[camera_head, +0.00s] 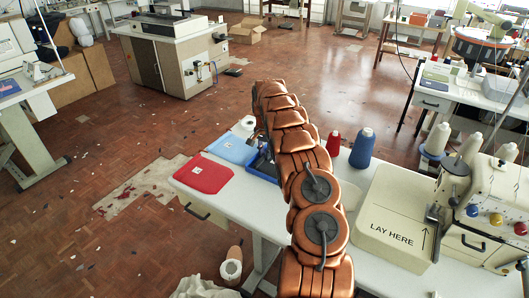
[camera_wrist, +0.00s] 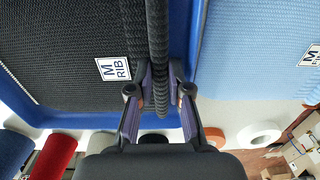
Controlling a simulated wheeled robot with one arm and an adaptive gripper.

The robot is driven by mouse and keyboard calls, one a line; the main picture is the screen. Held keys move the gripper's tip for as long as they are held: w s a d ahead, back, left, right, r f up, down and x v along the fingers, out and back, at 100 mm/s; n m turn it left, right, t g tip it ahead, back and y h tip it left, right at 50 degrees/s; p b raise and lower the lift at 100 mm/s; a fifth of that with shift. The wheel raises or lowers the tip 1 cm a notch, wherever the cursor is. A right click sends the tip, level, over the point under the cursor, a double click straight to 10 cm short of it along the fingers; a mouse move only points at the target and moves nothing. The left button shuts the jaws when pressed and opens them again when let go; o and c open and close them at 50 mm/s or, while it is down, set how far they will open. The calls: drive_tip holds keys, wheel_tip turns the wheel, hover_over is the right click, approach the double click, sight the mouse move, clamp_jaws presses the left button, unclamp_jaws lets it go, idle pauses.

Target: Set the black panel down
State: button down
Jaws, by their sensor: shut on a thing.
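The black panel (camera_wrist: 65,50) is dark ribbed knit with a white "M RIB" label, seen in the wrist view. It lies over a blue tray (camera_wrist: 80,119). My gripper (camera_wrist: 160,88) is shut on a raised ribbed fold of it, which runs up between the fingers. I cannot tell whether the panel is clear of the tray floor. In the head view my arm hides the gripper and most of the panel; part of the blue tray (camera_head: 262,174) shows left of the arm. A cream plate marked "LAY HERE" (camera_head: 385,190) with an arrow is on the table at right.
A light blue panel (camera_head: 231,148) and a red panel (camera_head: 203,175) lie left of the tray. A red cone (camera_head: 333,144) and a blue cone (camera_head: 362,149) stand right of my arm. A sewing machine (camera_head: 488,218) borders the plate's right side. The plate's top looks bare.

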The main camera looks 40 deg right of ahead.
drive_tip(key=shift+f, duration=0.15)
drive_tip(key=c, duration=1.4)
unclamp_jaws()
wheel_tip(320, 180, up, 12)
drive_tip(key=b, duration=0.2)
drive_tip(key=shift+b, duration=0.4)
